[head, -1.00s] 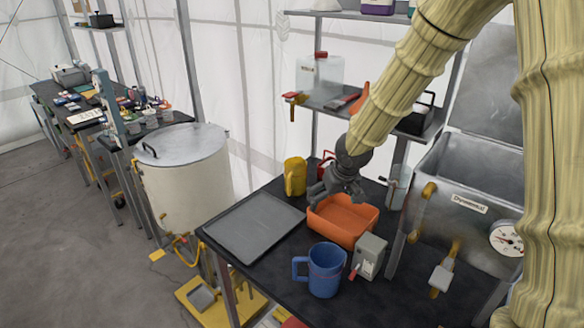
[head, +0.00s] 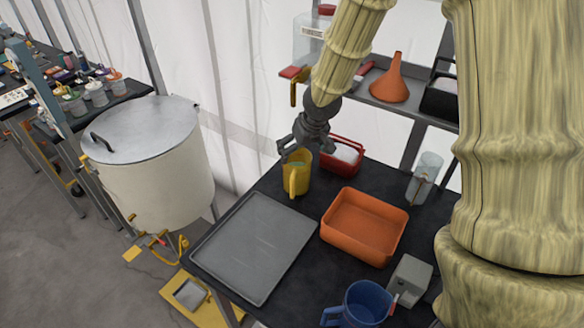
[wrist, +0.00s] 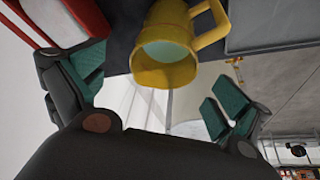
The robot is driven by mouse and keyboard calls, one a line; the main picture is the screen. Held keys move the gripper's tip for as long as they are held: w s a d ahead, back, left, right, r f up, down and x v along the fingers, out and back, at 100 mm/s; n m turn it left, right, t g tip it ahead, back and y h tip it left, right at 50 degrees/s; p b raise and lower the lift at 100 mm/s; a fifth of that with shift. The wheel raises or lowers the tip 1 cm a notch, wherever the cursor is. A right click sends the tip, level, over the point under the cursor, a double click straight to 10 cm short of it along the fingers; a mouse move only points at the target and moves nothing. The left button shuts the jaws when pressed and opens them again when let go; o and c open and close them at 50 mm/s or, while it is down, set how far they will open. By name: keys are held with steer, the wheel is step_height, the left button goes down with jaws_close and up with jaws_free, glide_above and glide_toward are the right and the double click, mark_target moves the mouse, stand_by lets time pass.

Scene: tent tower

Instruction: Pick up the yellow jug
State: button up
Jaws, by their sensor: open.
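The yellow jug (head: 297,176) stands upright near the far left corner of the black table, its handle turned toward the camera. It also shows in the wrist view (wrist: 165,65), where its open mouth and handle are visible beyond my fingers and a pale surface shows inside it. My gripper (head: 304,148) is directly above the jug in the head view, its fingers near the rim. In the wrist view my gripper (wrist: 155,100) is open with green finger pads apart and nothing between them. Whether a finger touches the jug cannot be told.
A red container (head: 343,158) stands close right of the jug. An orange tray (head: 380,247), a grey flat tray (head: 222,262), a blue jug (head: 366,300) and a clear jug (head: 424,178) share the black table (head: 306,275). A shelf with an orange funnel (head: 389,82) is behind.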

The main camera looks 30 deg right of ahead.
mark_target(299, 159)
steer(key=shift+s+a+f, duration=0.1)
steer(key=shift+s+f, duration=0.15)
steer(key=shift+s, duration=0.35)
steer(key=shift+w+f, duration=0.2)
steer(key=shift+f, duration=0.1)
steer(key=w+f, duration=0.3)
steer(key=shift+w, duration=0.15)
steer(key=shift+s+f+p, duration=0.15)
steer(key=shift+s+p, duration=0.35)
steer(key=shift+p, duration=0.1)
steer(key=shift+a+f, duration=0.1)
steer(key=shift+f, duration=0.15)
steer(key=x, duration=0.3)
steer(key=shift+w+f+p, duration=0.1)
steer(key=shift+w+p, duration=0.2)
steer(key=shift+w, duration=0.2)
steer(key=shift+s, duration=0.35)
steer(key=shift+w, duration=0.25)
steer(key=shift+c, duration=0.8)
steer(key=shift+f, duration=0.1)
steer(key=c, duration=0.3)
steer(key=shift+s+a, duration=0.1)
steer(key=shift+s, duration=0.05)
steer(key=c, duration=1)
steer(key=shift+c, duration=0.2)
